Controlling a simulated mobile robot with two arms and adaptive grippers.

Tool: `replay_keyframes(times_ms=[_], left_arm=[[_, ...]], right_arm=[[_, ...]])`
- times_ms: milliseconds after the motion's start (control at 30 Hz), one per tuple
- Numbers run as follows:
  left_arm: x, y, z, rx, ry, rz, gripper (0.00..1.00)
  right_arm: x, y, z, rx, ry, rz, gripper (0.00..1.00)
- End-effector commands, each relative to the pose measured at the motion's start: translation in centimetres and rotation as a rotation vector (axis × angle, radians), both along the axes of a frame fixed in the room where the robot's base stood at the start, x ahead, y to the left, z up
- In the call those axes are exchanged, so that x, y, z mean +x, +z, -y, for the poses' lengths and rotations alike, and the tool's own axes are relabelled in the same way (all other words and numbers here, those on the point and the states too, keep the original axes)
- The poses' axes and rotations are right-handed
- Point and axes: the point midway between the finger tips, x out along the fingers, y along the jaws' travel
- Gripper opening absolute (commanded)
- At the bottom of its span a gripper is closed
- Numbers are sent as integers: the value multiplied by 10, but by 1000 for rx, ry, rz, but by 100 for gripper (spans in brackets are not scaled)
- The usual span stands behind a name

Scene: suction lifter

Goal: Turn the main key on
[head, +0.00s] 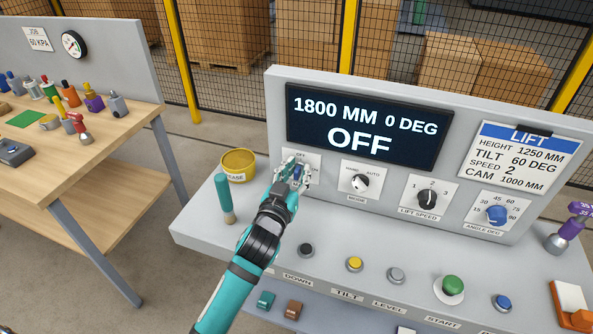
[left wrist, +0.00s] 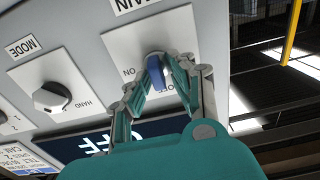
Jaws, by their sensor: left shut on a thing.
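The main key is a blue knob (left wrist: 156,70) on a white plate (left wrist: 140,75) marked MAIN, ON and OFF. In the head view the blue key (head: 297,173) is mostly hidden by my left gripper (head: 298,178). My left gripper (left wrist: 157,74) is shut on the blue key, one finger on each side of it, at the panel face. The display (head: 368,127) above reads 1800 MM, 0 DEG and OFF. My right gripper is not in view.
The mode knob (head: 360,183), lift speed knob (head: 427,197) and blue angle knob (head: 496,215) sit right of the key. A yellow grease tub (head: 238,167) and teal-handled tool (head: 224,194) stand left. Several buttons line the console's sloping front.

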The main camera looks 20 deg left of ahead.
Motion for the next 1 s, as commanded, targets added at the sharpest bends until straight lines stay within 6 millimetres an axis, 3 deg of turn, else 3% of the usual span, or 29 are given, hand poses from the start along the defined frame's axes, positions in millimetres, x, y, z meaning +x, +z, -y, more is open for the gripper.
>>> replay_keyframes(times_ms=[467, 1000], left_arm=[[1, 2, 1, 107, 0, 5, 0], [1, 1, 5, 586, 2, 23, 0]], right_arm=[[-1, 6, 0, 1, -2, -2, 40], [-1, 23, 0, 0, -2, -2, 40]])
